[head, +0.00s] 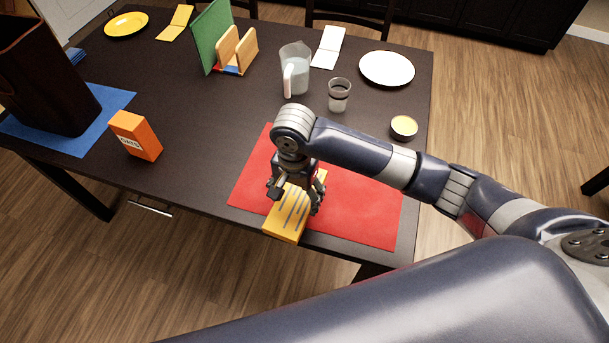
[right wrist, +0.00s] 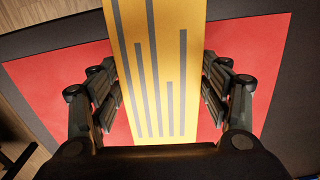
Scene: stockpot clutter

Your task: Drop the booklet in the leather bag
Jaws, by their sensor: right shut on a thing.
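The booklet (head: 288,216) is yellow with grey stripes and lies over the red mat at the table's front edge. My right gripper (head: 295,196) is above it with its fingers on either side. My left gripper is not in view.
An orange box (head: 136,136) stands between the bag and the red mat (head: 360,212). A pitcher (head: 295,68), a glass (head: 339,95), a small bowl (head: 404,127) and a white plate (head: 387,68) stand behind my right arm. A green board and wooden holder (head: 237,48) stand at the back.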

